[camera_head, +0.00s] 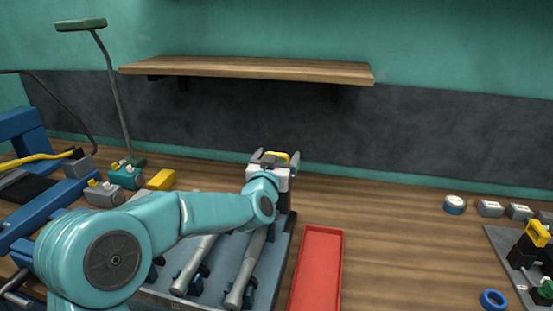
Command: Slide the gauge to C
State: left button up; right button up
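My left arm reaches in from the left, and my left gripper (273,160) is at the middle of the picture, past the far end of a grey fixture (218,256). A small yellow piece (279,155) shows at the gripper's fingers. I cannot tell whether it is the gauge, or whether the fingers hold it or are only beside it. The fixture carries slanted grey cylinders (246,270), partly hidden by my arm. No letter C or scale can be read. My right gripper is not in view.
A red tray (318,268) lies right of the fixture, empty where visible. A wooden shelf (250,69) hangs on the wall behind. Blue forklift parts (25,130) stand at left. A dark board (510,255) with yellow and black parts is at right.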

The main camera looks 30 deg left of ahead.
pick_arm(q)
jog(key=shift+s+d, duration=0.1)
jog(key=shift+s, duration=0.05)
dwell(0.3)
jog(key=b+v, duration=0.2)
jog(key=v, duration=1.4)
jog(key=shift+s+d, duration=0.1)
